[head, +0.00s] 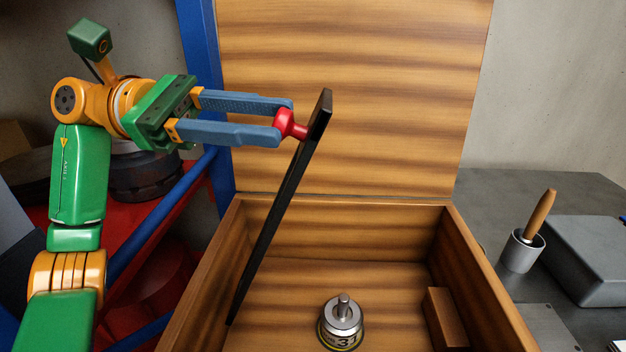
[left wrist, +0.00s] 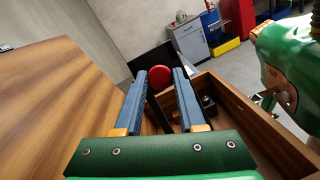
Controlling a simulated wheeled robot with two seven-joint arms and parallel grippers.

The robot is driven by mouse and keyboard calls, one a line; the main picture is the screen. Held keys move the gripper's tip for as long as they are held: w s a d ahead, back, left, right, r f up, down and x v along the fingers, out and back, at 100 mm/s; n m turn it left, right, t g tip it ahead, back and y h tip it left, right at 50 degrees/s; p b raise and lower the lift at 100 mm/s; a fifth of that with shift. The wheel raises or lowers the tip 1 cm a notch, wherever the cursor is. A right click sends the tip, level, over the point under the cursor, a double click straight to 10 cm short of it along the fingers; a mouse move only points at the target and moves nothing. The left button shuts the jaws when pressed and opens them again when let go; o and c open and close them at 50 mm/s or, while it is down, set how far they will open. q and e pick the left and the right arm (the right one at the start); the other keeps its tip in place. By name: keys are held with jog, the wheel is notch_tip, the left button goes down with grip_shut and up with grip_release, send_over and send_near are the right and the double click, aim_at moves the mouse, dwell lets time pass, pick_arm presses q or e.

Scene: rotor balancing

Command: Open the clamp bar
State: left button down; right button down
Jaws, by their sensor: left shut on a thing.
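The clamp bar (head: 285,205) is a long black bar with a red knob (head: 289,125) near its upper end. It stands steeply tilted above the left part of an open wooden box (head: 483,285), its lower end reaching down inside near the left wall. My left gripper (head: 284,122) comes in from the left, its blue fingers shut on the red knob. In the left wrist view the knob (left wrist: 159,78) shows at the fingertips, with the black bar (left wrist: 150,60) behind it. My right gripper is not in view.
The wooden lid (head: 350,90) stands raised behind the box. A metal weight (head: 342,322) and a wooden block (head: 446,318) are inside. On the grey table at right are a cup (head: 522,250) with a wooden-handled tool and a grey case (head: 590,258). A blue post (head: 200,50) stands at left.

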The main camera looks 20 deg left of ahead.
pick_arm(q)
jog(key=s+a+m+h+b, duration=0.2)
jog(key=s+a+h+b, duration=0.2)
jog(key=a+h+b, duration=0.5)
jog(key=shift+s+a+f, duration=0.15)
jog(key=shift+a+f, duration=0.1)
jog(key=shift+a, duration=2.75)
jog(key=c, duration=0.8)
grip_release()
jog(key=shift+o, duration=1.4)
jog(key=shift+f+b, duration=0.1)
jog(key=shift+b, duration=0.2)
